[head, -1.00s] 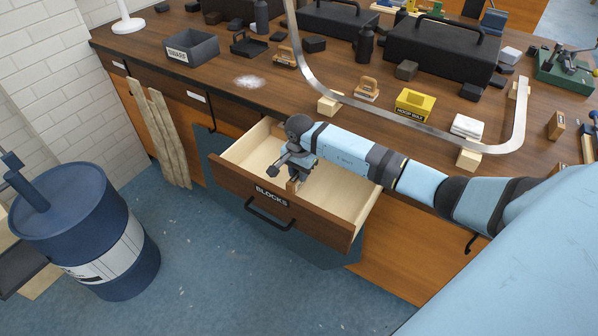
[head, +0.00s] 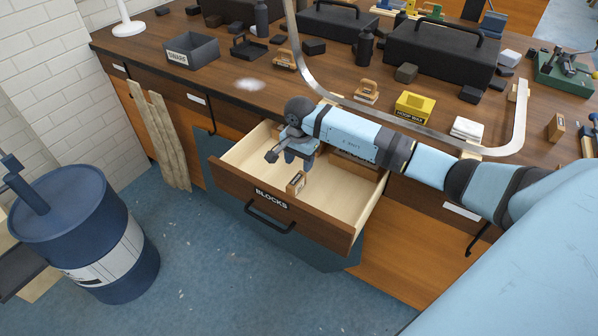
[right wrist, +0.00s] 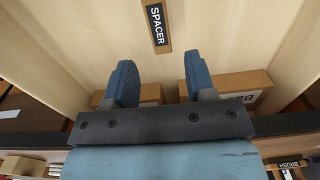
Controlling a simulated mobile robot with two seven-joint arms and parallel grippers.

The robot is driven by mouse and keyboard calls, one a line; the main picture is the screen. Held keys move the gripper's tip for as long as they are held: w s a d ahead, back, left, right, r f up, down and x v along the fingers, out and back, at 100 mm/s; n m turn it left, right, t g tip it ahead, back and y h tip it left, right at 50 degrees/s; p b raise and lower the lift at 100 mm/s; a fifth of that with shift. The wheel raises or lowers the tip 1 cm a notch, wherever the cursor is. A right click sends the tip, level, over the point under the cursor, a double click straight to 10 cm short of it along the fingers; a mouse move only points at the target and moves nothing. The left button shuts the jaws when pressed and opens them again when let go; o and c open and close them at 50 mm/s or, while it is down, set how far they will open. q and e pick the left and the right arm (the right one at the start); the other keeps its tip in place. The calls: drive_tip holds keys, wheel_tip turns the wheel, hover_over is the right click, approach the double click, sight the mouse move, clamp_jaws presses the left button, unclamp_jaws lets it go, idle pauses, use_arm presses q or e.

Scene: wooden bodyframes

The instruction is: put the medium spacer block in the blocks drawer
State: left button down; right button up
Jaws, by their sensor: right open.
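The open blocks drawer (head: 333,236), labelled BLOCKS on its wooden front, sticks out from the bench. A small wooden spacer block (head: 296,183) rests inside it near the front panel. In the right wrist view the block (right wrist: 156,27) shows a dark SPACER label and lies beyond the fingertips, apart from them. My right gripper (head: 288,159) is above the drawer, behind the block; in its wrist view the gripper (right wrist: 159,68) is open with nothing between the fingers. My left gripper is out of view.
Other wooden blocks (right wrist: 232,86) lie at the back of the drawer, partly hidden by my gripper. The bench top (head: 215,83) above holds a grey bin (head: 191,50), a yellow box (head: 415,107) and a curved metal strip (head: 522,120). A blue drum (head: 75,230) stands left.

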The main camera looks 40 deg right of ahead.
sight(299, 177)
wheel_tip(299, 177, up, 6)
idle(0.7)
